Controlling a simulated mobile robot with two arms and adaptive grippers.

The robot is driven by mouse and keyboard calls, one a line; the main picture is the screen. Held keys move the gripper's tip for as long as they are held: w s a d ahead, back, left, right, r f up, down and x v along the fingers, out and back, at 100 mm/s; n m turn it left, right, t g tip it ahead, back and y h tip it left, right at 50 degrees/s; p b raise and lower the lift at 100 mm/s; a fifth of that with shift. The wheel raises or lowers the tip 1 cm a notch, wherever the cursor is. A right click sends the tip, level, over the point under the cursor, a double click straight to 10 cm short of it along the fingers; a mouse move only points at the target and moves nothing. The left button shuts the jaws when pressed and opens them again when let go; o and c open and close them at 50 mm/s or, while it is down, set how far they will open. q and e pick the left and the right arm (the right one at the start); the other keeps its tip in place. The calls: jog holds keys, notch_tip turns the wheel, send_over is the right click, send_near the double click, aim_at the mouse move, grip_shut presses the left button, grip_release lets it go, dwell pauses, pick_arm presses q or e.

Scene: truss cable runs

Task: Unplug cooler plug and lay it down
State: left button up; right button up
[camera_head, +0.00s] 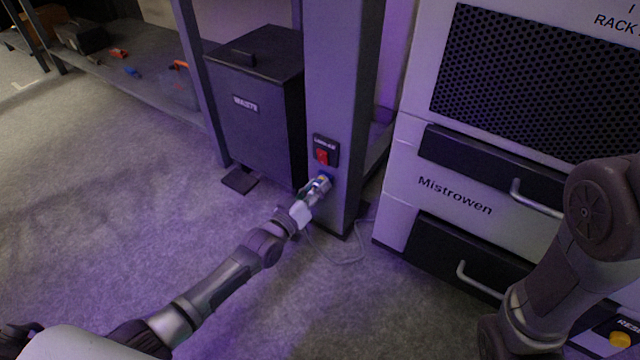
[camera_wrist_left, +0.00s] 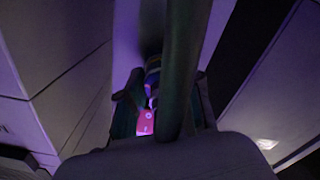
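My left gripper (camera_head: 318,188) is at the front of the grey post, low down, just under a red switch (camera_head: 322,157). A small blue part (camera_head: 327,178), at the socket or plug, shows at its fingertips. The plug itself is mostly hidden by the fingers. In the left wrist view, the fingers (camera_wrist_left: 165,105) stand on both sides of a dark round bar or cord (camera_wrist_left: 183,65) that crosses close to the camera. A lit pink-red patch (camera_wrist_left: 146,122) shows between them. Whether the fingers press on anything is unclear. My right gripper is out of view.
A thin cable (camera_head: 345,262) loops on the carpet by the post (camera_head: 340,90). A dark box cabinet (camera_head: 255,110) stands left of the post. A white drawer unit (camera_head: 455,195) with handles stands right. The carpet at left is open. A low shelf (camera_head: 150,75) holds small items.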

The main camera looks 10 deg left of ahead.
pick_arm(q)
grip_shut()
jog(key=shift+n, duration=1.4)
jog(key=n, duration=0.2)
jog(key=shift+n, duration=0.4)
jog(key=shift+b, duration=0.3)
jog(key=shift+w+n, duration=0.1)
jog(key=shift+n, duration=1)
jog(key=shift+r+n, duration=0.1)
jog(key=shift+n, duration=0.2)
